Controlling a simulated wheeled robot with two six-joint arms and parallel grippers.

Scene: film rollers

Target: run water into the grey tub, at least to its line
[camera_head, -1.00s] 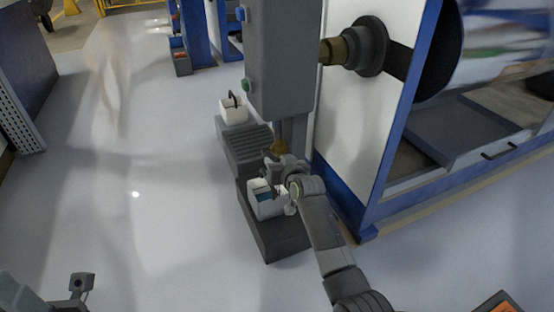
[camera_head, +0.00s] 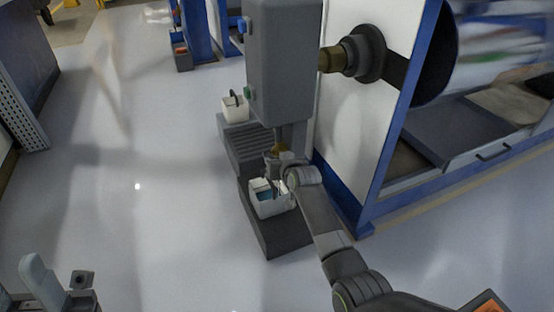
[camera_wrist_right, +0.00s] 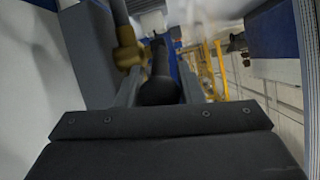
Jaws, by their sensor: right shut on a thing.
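A pale, open-topped tub (camera_head: 270,210) stands on a low dark block under the brass tap (camera_head: 279,149) of a grey cabinet. Blue shows inside the tub; its level against a line is too small to read. My right gripper (camera_head: 280,165) is just above the tub, at the tap. In the right wrist view it is shut on a black, rounded lever-like part (camera_wrist_right: 160,85), with the brass tap (camera_wrist_right: 127,50) just left of the fingers. My left gripper (camera_head: 60,285) is low at the left edge, away from the tub; its jaw opening is unclear.
A second pale container (camera_head: 235,108) with a dark handle stands on a ribbed dark step (camera_head: 245,142) behind the tub. The grey cabinet (camera_head: 280,60) hangs over the tap. A blue-framed machine with a roller (camera_head: 480,50) fills the right. The floor at left is clear.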

